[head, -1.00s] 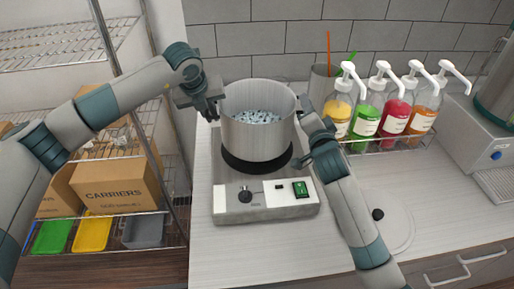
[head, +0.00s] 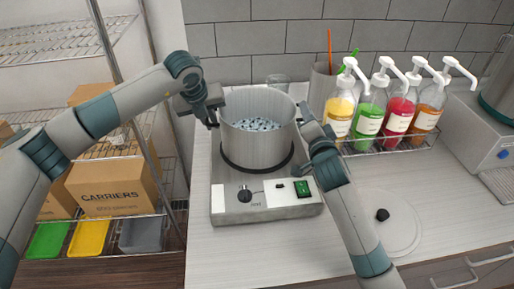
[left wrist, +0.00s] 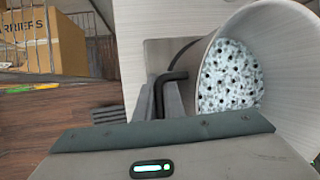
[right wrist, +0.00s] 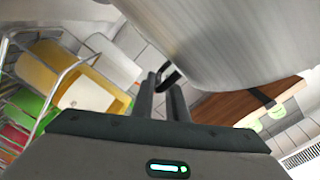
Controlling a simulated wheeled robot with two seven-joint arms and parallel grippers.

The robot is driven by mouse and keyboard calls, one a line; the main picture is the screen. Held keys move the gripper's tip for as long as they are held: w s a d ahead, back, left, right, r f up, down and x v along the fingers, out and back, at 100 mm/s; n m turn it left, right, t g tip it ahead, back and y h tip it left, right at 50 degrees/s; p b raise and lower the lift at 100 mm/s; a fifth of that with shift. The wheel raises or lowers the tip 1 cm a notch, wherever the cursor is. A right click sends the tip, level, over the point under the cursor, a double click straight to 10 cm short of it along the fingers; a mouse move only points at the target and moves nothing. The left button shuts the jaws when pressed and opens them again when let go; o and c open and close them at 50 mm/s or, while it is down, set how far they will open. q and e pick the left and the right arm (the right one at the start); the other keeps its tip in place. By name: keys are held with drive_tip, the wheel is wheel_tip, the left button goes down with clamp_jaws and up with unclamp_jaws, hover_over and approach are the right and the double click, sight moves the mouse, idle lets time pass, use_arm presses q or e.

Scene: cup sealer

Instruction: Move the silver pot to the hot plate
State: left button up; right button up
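The silver pot (head: 257,148) is upright on the hot plate (head: 266,205), with a thin black ring of the plate's top showing around its base. Speckled pale contents fill the inside. My left gripper (head: 215,117) is at the pot's left side; in the left wrist view its fingers (left wrist: 162,100) close around a black handle (left wrist: 178,73). My right gripper (head: 305,128) is at the pot's right side; in the right wrist view its narrow-gapped fingers (right wrist: 163,97) hold the other black handle (right wrist: 171,76). The exact contact under the pot is hidden.
Several pump bottles (head: 368,120) stand in a wire rack at the right, near a grey utensil holder (head: 321,88). A round lid (head: 398,232) lies on the counter at the front right. Wire shelves with cardboard boxes (head: 112,188) stand at the left.

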use_arm(q)
drive_tip(key=o, duration=0.4)
drive_tip(key=shift+s+d+r, duration=0.1)
drive_tip(key=shift+d+r, duration=0.05)
drive_tip(key=shift+d, duration=0.2)
use_arm(e)
drive_tip(key=o, duration=0.4)
drive_tip(key=shift+s+a, duration=0.1)
drive_tip(key=shift+a, duration=0.3)
use_arm(q)
drive_tip(key=shift+a, duration=0.1)
use_arm(e)
drive_tip(key=shift+o, duration=0.2)
drive_tip(key=shift+d+r, duration=0.1)
use_arm(q)
drive_tip(key=shift+a+r, duration=0.1)
use_arm(e)
drive_tip(key=shift+d, duration=0.1)
use_arm(q)
drive_tip(key=v, duration=1.1)
drive_tip(key=shift+s+a+r, duration=0.15)
drive_tip(key=shift+s+r, duration=0.1)
use_arm(e)
drive_tip(key=shift+d, duration=0.15)
drive_tip(key=s+d, duration=0.1)
drive_tip(key=s, duration=1.1)
drive_tip(key=shift+d, duration=0.1)
